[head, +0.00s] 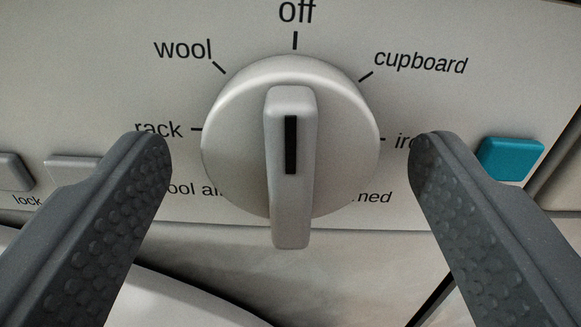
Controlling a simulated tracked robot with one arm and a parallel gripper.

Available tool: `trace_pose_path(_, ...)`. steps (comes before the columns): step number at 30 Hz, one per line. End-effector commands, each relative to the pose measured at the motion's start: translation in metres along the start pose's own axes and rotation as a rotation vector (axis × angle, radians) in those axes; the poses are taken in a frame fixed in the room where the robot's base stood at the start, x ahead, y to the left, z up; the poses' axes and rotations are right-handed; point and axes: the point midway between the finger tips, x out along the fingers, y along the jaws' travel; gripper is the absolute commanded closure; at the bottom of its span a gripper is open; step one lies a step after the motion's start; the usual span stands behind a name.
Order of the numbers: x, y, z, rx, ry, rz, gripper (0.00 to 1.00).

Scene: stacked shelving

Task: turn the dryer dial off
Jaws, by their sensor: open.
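The dryer dial (240,145) is a round, light grey knob with a raised grip bar (291,215) across its middle. The bar stands vertical, and its black line points straight up at the "off" mark (296,12). Other labels around it read "wool", "cupboard" and "rack"; those at the lower left, lower right and right are partly hidden by the dial or my fingers. My gripper (290,160) is open, with one dark grey finger on each side of the dial. Both fingers appear apart from the dial, and nothing is between them except the dial behind.
A teal button (511,158) is on the panel at the right, just beyond my right finger. Grey buttons (78,168) are at the left, one with "lock" below it. The panel's lower edge runs under the dial, with a pale surface (330,275) below.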

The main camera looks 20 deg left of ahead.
Motion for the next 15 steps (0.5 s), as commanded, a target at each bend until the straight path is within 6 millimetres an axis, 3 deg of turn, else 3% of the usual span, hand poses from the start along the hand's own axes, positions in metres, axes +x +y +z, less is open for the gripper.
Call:
trace_pose_path(1, -0.0001, 0.0, -0.0001, 0.0, 0.0, 0.0, 0.3)
trace_pose_path(6, -0.0001, -0.0001, 0.0001, 0.0, 0.0, 0.0, 0.74)
trace_pose_path(15, -0.0003, -0.0002, -0.0013, 0.019, -0.003, -0.001, 0.74)
